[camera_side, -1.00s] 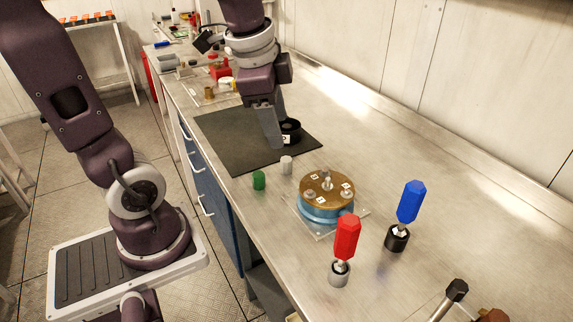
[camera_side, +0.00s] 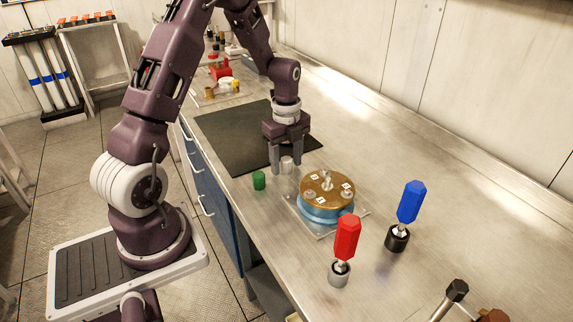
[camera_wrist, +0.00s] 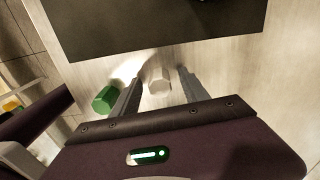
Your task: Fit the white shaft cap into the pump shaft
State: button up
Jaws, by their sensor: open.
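The white shaft cap (camera_side: 287,165) stands on the bench between the green cap and the pump. It also shows in the wrist view (camera_wrist: 159,82), between my two fingers. My gripper (camera_side: 287,170) is open and points down around the white cap, one finger on each side; I cannot tell whether either finger touches it. The pump (camera_side: 327,196) has a brass-coloured top, a blue body and a shaft standing up at its middle. It sits on a clear plate, just right of my gripper.
A green cap (camera_side: 259,180) stands just left of my gripper. A red-handled tool (camera_side: 347,238) and a blue-handled tool (camera_side: 411,202) stand upright in holders in front and right of the pump. A dark mat (camera_side: 232,140) lies behind. The bench at the right is largely clear.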

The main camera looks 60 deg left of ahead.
aim_at(287, 159)
grip_shut()
notch_tip(287, 159, up, 10)
jog(key=shift+r, duration=0.1)
dwell(0.4)
jog(key=shift+r, duration=0.1)
jog(key=shift+m, duration=0.4)
jog(key=d+r, duration=0.1)
jog(key=d, duration=0.4)
jog(key=w+d+r, duration=0.1)
jog(key=d, duration=0.4)
jog(key=d+r, duration=0.1)
jog(key=d, duration=0.4)
jog(key=shift+w+d, duration=0.2)
jog(key=shift+d, duration=0.05)
